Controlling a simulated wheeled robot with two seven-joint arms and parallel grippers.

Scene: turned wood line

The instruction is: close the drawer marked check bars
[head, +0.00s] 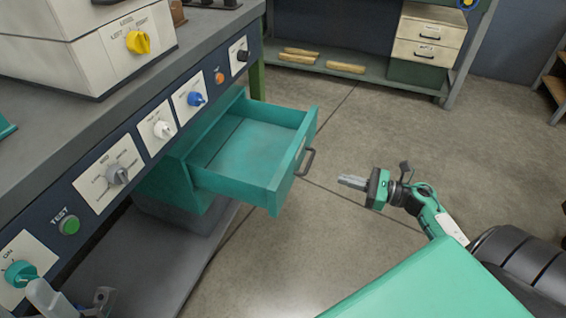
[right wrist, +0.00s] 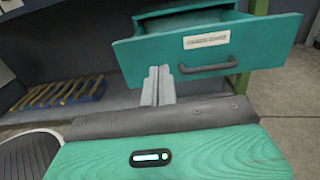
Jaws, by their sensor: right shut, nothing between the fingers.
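The teal drawer (head: 255,155) under the bench is pulled well out and looks empty inside. Its front panel carries a white label (right wrist: 207,39), too blurred to read surely, and a dark bar handle (head: 306,162). The handle also shows in the right wrist view (right wrist: 208,68). My right gripper (head: 342,181) is shut and empty, in front of the drawer and a little right of the handle, apart from it. In the right wrist view its fingertips (right wrist: 158,70) point toward the lower part of the drawer front.
The bench panel (head: 150,130) above the drawer carries several knobs and a green test button (head: 69,225). A shelf (head: 370,73) with wooden pieces and a small drawer cabinet (head: 428,35) stand at the back. The floor right of the drawer is clear.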

